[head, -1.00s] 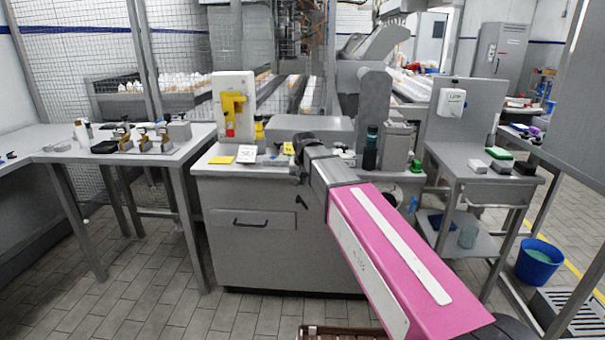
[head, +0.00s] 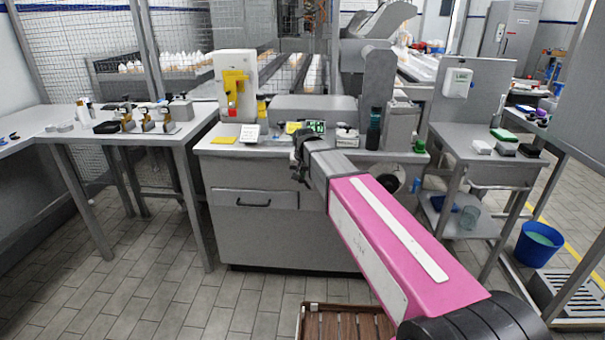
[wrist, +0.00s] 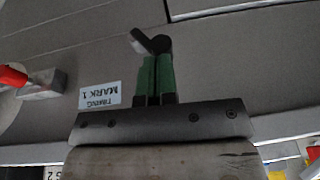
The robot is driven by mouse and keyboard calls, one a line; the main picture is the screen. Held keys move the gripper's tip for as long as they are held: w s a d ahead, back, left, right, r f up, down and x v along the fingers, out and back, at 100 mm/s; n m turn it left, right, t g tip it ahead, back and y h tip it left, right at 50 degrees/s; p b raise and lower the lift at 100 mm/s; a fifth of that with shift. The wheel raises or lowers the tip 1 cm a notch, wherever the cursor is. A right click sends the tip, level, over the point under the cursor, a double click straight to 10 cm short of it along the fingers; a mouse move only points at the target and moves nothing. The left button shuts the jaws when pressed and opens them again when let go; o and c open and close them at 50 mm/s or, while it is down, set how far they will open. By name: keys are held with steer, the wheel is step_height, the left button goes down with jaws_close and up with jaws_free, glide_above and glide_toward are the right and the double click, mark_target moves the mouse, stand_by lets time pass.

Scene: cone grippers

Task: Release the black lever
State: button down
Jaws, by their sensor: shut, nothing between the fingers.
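In the wrist view, my gripper (wrist: 158,58) has its two green fingers together, with nothing seen between them. A small dark lever with a round black end (wrist: 161,43) and a grey arm is just beyond the fingertips, on a grey machine surface. I cannot tell whether the fingertips touch it. A white label reading "TIMING MARK 1" (wrist: 100,95) appears upside down left of the fingers. In the head view, my gripper (head: 300,160) is at the front of the grey machine bench (head: 260,237); its fingers and the lever are not clear there.
A red-ended handle (wrist: 12,77) is at the wrist view's left. In the head view, a yellow-fronted white unit (head: 236,82) stands on the bench. Side tables flank it, a blue bucket (head: 539,244) stands right, and a slatted brown crate (head: 345,322) is low in front.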

steer(key=a+h, duration=0.1)
steer(key=a+f+h, duration=0.2)
steer(key=a+h, duration=0.1)
steer(key=shift+f+n, duration=0.25)
steer(key=shift+n, duration=0.05)
steer(key=shift+d, duration=0.2)
steer(key=w+v, duration=0.1)
steer(key=v, duration=1.3)
steer(key=s+d+f+g+y, duration=0.1)
steer(key=s+d+f, duration=0.3)
steer(key=d+f, duration=0.5)
steer(key=s+d+f+g, duration=0.1)
steer(key=s+d+f, duration=0.3)
steer(key=d+f, duration=0.55)
steer(key=s+d+f+y, duration=0.1)
steer(key=s+d+f, duration=0.3)
steer(key=s+d, duration=0.2)
steer(key=s+d+f+g+y, duration=0.1)
steer(key=s+d+f, duration=0.2)
steer(key=s+d, duration=0.3)
steer(key=d, duration=0.2)
steer(key=shift+d+f+m, duration=0.35)
steer(key=shift+f+m, duration=0.05)
